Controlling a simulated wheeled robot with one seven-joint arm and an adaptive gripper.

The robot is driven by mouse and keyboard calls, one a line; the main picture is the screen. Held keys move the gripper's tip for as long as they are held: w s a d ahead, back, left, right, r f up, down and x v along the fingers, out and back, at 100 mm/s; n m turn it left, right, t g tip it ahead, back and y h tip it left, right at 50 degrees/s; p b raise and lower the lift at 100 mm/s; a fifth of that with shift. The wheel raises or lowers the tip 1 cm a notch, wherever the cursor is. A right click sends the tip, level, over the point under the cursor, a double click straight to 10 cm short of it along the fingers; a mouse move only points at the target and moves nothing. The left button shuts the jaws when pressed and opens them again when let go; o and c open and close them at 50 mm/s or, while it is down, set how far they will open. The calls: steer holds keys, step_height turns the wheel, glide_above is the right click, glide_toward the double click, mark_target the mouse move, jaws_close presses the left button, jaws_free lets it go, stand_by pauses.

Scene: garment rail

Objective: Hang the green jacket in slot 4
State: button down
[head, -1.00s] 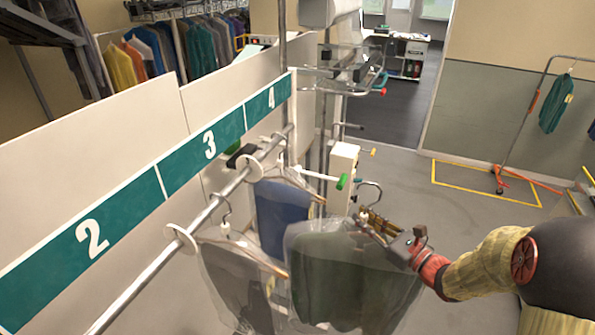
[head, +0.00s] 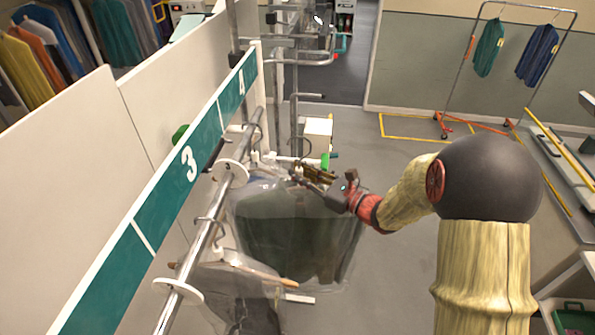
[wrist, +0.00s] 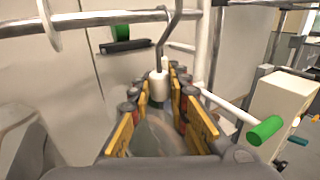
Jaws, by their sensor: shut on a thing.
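The dark green jacket (head: 290,240) hangs in a clear cover below my gripper (head: 308,175). In the wrist view my gripper (wrist: 162,112) has its yellow-padded fingers on both sides of the white hanger neck (wrist: 160,86). The metal hanger hook (wrist: 168,38) rises from it and leaves the picture at the top. Whether the hook touches the rail (head: 205,238) cannot be told. The green jacket is beside the rail near the slot 4 label (head: 241,82). The rail also crosses the wrist view (wrist: 100,18).
A white ring divider (head: 230,172) sits on the rail between labels 3 and 4; another ring (head: 178,291) is nearer. A grey covered garment (head: 250,308) hangs between them. A green-tipped peg (wrist: 264,130) and white box (wrist: 285,105) stand right of the hanger.

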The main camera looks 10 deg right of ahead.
steer(key=w+a+f, duration=0.1)
steer(key=w+a, duration=0.1)
steer(key=a, duration=0.5)
steer(key=w+a+f+b, duration=0.1)
steer(key=w+a, duration=0.2)
steer(key=a, duration=0.4)
steer(key=shift+w+a, duration=0.15)
steer(key=shift+a, duration=0.05)
stand_by(1.0)
steer(key=c, duration=1.6)
jaws_free()
steer(key=shift+f, duration=0.15)
